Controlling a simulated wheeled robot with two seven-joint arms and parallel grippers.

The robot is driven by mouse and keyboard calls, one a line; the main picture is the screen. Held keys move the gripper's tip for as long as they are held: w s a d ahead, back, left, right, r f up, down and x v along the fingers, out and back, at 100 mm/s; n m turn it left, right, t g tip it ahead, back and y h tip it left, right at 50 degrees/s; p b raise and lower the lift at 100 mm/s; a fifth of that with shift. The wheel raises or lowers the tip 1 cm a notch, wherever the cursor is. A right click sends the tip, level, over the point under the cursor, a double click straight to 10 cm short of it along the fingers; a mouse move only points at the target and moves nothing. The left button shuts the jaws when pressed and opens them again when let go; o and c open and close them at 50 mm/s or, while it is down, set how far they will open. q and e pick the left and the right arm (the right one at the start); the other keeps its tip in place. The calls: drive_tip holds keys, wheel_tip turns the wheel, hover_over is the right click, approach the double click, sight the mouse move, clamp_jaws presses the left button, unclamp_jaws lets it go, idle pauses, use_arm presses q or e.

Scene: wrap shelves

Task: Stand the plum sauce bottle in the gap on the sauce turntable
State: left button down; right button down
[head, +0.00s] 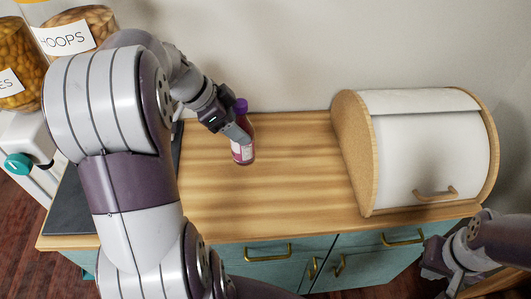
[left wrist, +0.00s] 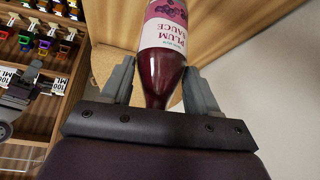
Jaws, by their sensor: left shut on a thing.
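The plum sauce bottle (head: 243,153) has a purple cap, dark red glass and a pale label. My left gripper (head: 238,137) is shut on it over the left part of the wooden counter. In the head view it stands roughly upright; I cannot tell whether its base touches the counter. In the left wrist view the bottle (left wrist: 163,40) shows its "PLUM SAUCE" label, with the fingers on either side of its narrowing end. My right gripper (head: 440,260) is low at the right, in front of the cabinet; its jaws are unclear. No sauce turntable can be made out.
A bread bin (head: 430,145) with a white front stands on the right of the counter (head: 290,190). The counter's middle is clear. Jars (head: 80,25) stand at the upper left. The left wrist view shows wooden shelves (left wrist: 55,115) with several small coloured items.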

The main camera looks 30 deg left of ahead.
use_arm(q)
drive_tip(key=w+r+b+x, duration=0.1)
drive_tip(key=w+x, duration=0.1)
drive_tip(key=x, duration=1)
drive_tip(key=shift+w+d+b, duration=0.2)
drive_tip(key=shift+w+b, duration=0.15)
drive_tip(key=shift+w, duration=0.1)
drive_tip(key=shift+f, duration=0.25)
drive_tip(key=shift+c, duration=1.4)
unclamp_jaws()
